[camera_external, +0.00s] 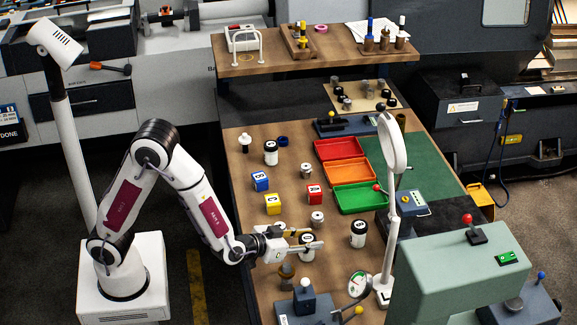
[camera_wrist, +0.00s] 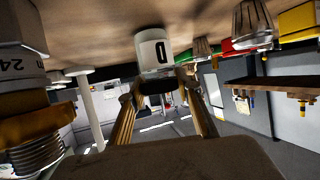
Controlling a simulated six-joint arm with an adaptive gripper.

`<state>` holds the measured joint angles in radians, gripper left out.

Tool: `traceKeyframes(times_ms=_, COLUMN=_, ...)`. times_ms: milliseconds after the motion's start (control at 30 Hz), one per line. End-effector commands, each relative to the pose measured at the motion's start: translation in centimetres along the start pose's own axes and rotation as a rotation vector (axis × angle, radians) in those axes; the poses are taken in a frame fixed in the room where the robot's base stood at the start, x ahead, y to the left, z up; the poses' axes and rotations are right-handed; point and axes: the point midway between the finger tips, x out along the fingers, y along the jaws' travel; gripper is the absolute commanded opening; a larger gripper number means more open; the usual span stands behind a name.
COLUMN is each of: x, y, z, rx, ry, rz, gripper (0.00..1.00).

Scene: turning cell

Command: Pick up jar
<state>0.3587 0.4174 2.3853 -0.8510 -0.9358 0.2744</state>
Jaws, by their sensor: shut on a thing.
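A white jar (camera_external: 307,254) with a dark lid and a black mark on its label stands at my gripper (camera_external: 312,240), low over the near part of the wooden bench. My gripper is shut on this jar, with a finger on each side. In the wrist view the jar (camera_wrist: 152,47) shows upside down between the fingers, its dark lid toward the gripper (camera_wrist: 165,90). Two similar jars stand apart: one on the right (camera_external: 358,234) and one farther back (camera_external: 271,152). Whether the held jar touches the bench is not clear.
Blue (camera_external: 261,181), red (camera_external: 314,194) and yellow (camera_external: 272,204) numbered cubes stand behind the gripper. A small metal part (camera_external: 317,219) is close behind it. Red, orange and green trays (camera_external: 357,197) lie farther back.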

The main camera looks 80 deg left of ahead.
Motion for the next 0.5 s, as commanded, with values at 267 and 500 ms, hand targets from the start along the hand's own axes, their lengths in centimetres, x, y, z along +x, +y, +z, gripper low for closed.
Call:
traceKeyframes(times_ms=267, x=-0.5, y=0.0, z=-1.3, rx=-0.002, ry=0.004, rz=0.000, gripper=0.10)
traceKeyframes(times_ms=500, x=-1.4, y=0.0, z=-3.5, rx=-0.004, ry=0.004, rz=0.001, gripper=0.10)
